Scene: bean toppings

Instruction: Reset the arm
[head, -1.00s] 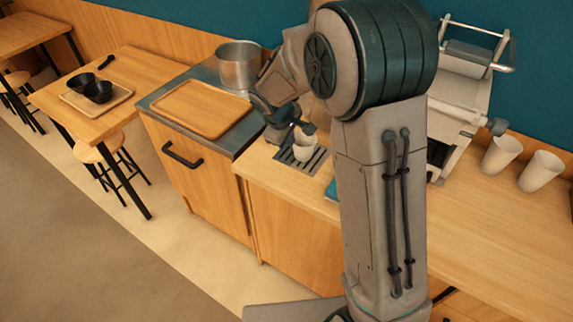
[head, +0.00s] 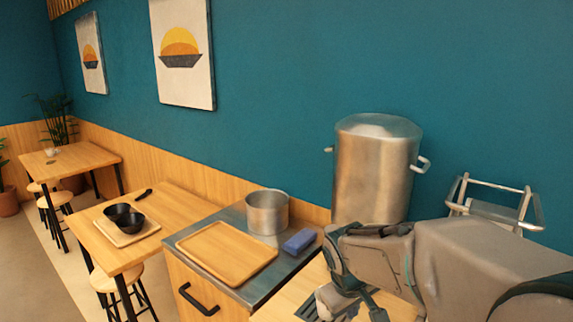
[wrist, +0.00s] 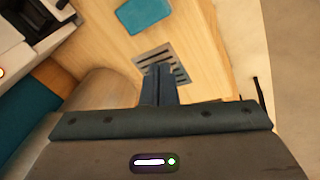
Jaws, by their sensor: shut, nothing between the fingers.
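My arm reaches in from the right edge of the head view, with its wrist low over the wooden counter. My gripper (wrist: 159,82) shows in the wrist view with its two dark fingers together and nothing between them. It points down toward a slatted drip grate (wrist: 176,57) set in the counter. The fingers cover part of the grate in this view. In the head view the hand is partly cut off by the lower edge, so the fingertips are not clear.
A large steel urn (head: 372,175) stands behind my wrist. A steel pot (head: 267,212), blue sponge (head: 299,241) and wooden tray (head: 226,252) sit to the left. Black bowls (head: 124,217) are on a table. A blue item (wrist: 143,13) lies on the counter beyond the grate.

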